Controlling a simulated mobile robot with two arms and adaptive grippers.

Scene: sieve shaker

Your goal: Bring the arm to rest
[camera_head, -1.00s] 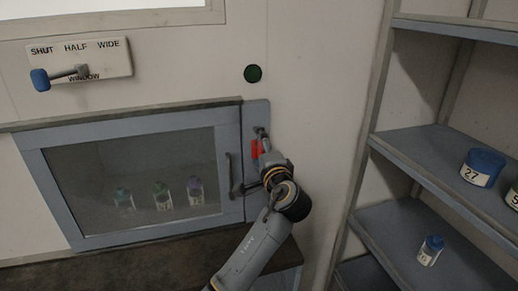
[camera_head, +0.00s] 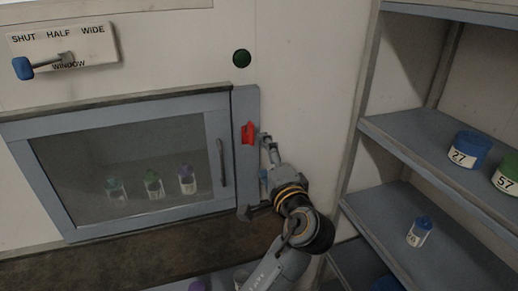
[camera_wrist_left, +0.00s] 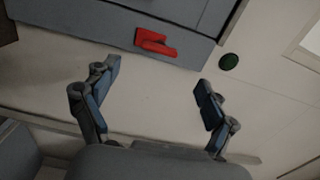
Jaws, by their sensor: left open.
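My left gripper (camera_head: 255,175) is at the right edge of the glass-fronted cabinet, just right of and below the red latch (camera_head: 248,133). The gripper is open and empty; in the left wrist view its two fingers (camera_wrist_left: 157,80) stand wide apart. The red latch (camera_wrist_left: 157,42) lies beyond the fingertips there, with a gap of pale wall and blue frame between. My left arm (camera_head: 300,232) reaches up from the bottom of the head view. My right gripper is not in view.
The cabinet door (camera_head: 221,165) looks closed, with several capped bottles behind its glass. A green button (camera_head: 242,58) and a blue-knobbed window lever (camera_head: 22,68), at the SHUT end, are above. Shelves (camera_head: 425,150) with labelled containers stand at right. The brown ledge (camera_head: 120,258) is clear.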

